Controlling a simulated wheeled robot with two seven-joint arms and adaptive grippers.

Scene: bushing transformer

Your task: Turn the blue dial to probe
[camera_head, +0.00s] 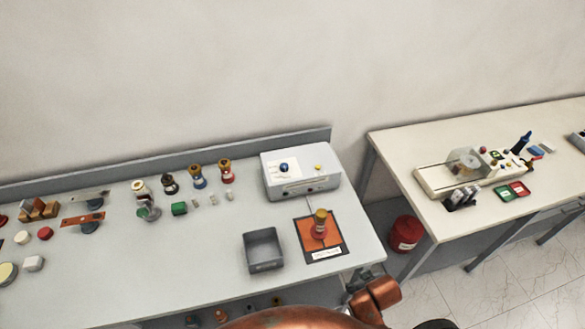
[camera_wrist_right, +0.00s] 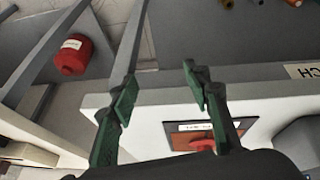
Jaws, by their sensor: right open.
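The blue dial (camera_head: 284,167) sits on the white label panel on top of a grey box (camera_head: 301,188) at the back right of the grey bench. A yellow knob (camera_head: 318,167) is to its right. My right gripper (camera_wrist_right: 155,88) shows in the right wrist view with its two green-padded fingers apart and nothing between them. It is near the front edge of a table, away from the dial, and the dial is not in that view. My left gripper is not in view. A copper-coloured arm part of mine shows at the bottom of the head view.
A red bucket (camera_head: 405,234) is on the floor between the bench and the white table (camera_head: 390,150).

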